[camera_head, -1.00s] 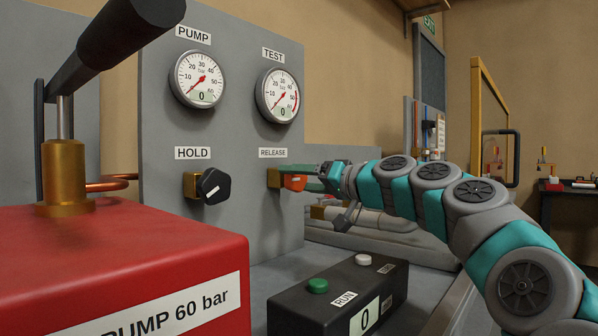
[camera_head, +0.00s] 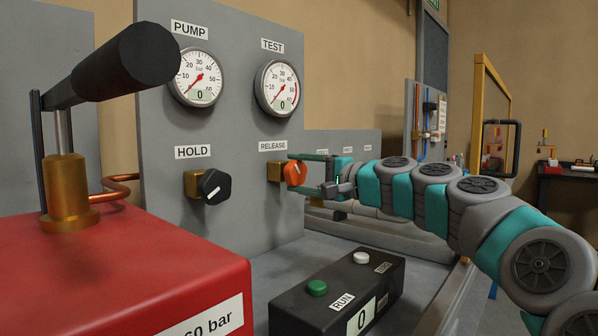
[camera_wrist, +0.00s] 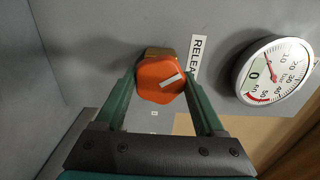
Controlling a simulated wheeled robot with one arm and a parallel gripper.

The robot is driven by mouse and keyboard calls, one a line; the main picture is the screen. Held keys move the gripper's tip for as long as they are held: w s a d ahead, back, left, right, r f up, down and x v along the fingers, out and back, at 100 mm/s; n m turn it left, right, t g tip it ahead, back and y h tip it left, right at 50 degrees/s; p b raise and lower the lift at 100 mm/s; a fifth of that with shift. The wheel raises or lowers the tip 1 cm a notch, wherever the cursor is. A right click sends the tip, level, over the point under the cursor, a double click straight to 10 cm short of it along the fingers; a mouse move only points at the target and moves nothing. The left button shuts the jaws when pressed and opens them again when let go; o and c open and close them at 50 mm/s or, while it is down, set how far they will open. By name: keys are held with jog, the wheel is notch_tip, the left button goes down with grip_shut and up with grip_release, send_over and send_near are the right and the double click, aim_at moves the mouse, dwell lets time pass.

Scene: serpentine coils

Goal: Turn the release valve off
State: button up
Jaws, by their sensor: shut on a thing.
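The release valve is an orange knob (camera_head: 293,173) on a brass body (camera_head: 274,171), under the RELEASE label on the grey panel. In the wrist view the orange knob (camera_wrist: 158,82) faces me, with a white mark set at a slant on its face. My gripper (camera_head: 298,172) reaches in from the right with its green fingers above and below the knob. In the wrist view my gripper (camera_wrist: 160,88) has one finger on each side of the knob and is shut on it. The TEST gauge (camera_head: 278,89) above the valve reads 0.
A black HOLD knob (camera_head: 213,186) sits to the left, below the PUMP gauge (camera_head: 196,77), which reads 0. A red pump (camera_head: 120,270) with a black handle (camera_head: 135,60) fills the left front. A black RUN box (camera_head: 335,295) stands on the bench below the valve.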

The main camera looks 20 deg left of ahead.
jog(key=m, duration=0.3)
jog(key=shift+f+m, duration=0.1)
jog(key=shift+m, duration=1.9)
jog(key=o, duration=1.3)
jog(key=shift+o, duration=0.2)
jog(key=v, duration=0.7)
jog(key=shift+s+d+b, duration=0.15)
jog(key=shift+d+b, duration=0.2)
jog(key=shift+b, duration=0.05)
